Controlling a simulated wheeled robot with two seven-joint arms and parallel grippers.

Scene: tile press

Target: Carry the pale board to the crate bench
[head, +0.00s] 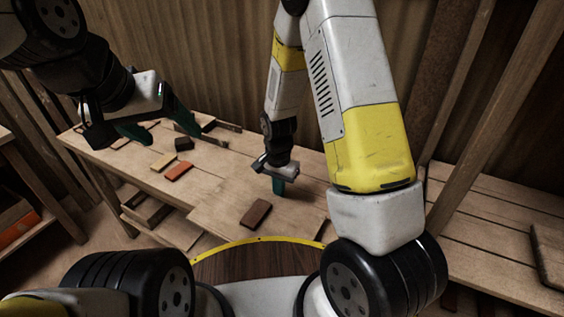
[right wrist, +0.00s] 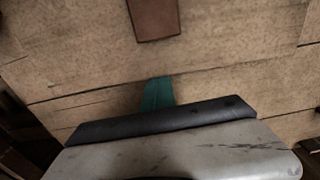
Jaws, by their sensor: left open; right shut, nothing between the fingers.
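A pale wooden board (head: 225,205) appears to lie at the front of the middle bench, close in colour to the bench planks, so its outline is hard to tell. A dark brown tile (head: 255,213) lies on this pale surface; a brown tile also shows in the right wrist view (right wrist: 154,18). My right gripper (head: 278,186) is shut and empty, pointing down just behind the tile; its green fingers also show in the right wrist view (right wrist: 158,93). My left gripper (head: 160,125) is open and empty above the bench's left part. I cannot tell which bench is the crate bench.
The middle bench (head: 110,160) carries an orange tile (head: 178,171), a tan tile (head: 163,161) and a dark block (head: 184,144). A shelf at far left holds an orange-fronted crate (head: 18,229). A slatted bench (head: 480,215) stands right, mostly clear, with a dark piece (head: 546,255) at its edge.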

